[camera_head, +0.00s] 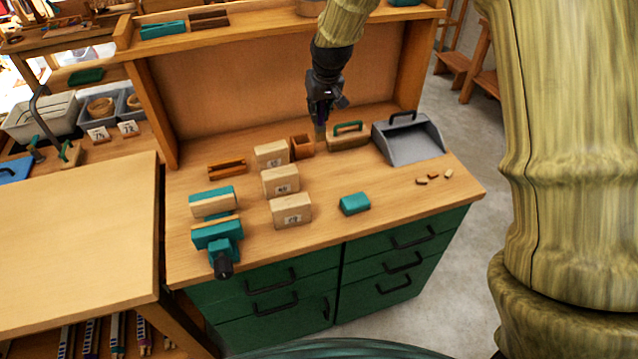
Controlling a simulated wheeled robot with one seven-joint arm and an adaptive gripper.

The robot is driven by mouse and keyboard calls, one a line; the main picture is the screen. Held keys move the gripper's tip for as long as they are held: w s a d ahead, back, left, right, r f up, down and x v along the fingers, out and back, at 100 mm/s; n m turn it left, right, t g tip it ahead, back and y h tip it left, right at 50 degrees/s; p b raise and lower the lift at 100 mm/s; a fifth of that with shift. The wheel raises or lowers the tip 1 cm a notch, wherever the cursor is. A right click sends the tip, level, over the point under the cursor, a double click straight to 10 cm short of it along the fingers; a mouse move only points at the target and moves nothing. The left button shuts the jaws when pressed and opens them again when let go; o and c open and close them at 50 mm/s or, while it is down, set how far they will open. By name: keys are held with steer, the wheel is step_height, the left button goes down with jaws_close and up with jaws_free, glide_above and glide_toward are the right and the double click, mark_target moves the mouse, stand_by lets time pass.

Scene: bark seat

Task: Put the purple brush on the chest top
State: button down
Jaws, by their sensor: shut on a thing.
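My gripper (325,92) hangs above the back of the wooden bench top. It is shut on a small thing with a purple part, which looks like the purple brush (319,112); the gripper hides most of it. A pale end of it points down at the back of the bench, between the small open wooden box and the wooden block with a green handle. I cannot tell if that end touches the surface. The wooden top (390,196) lies over a chest of green drawers (280,287) with black handles.
A grey dustpan (410,140) stands at the back right. Several pale wooden blocks (290,210), a teal block (354,203) and a teal vise (217,240) are on the top. Small wood scraps (433,176) lie at right. The front right is mostly clear.

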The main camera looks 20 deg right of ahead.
mark_target(322, 131)
steer(key=shift+w+f+p, duration=0.2)
steer(key=shift+f+p, duration=0.8)
steer(key=shift+f, duration=5)
steer(key=c, duration=1.4)
jaws_free()
steer(key=shift+f, duration=0.15)
steer(key=shift+b+v, duration=1.55)
steer(key=shift+v, duration=4.6)
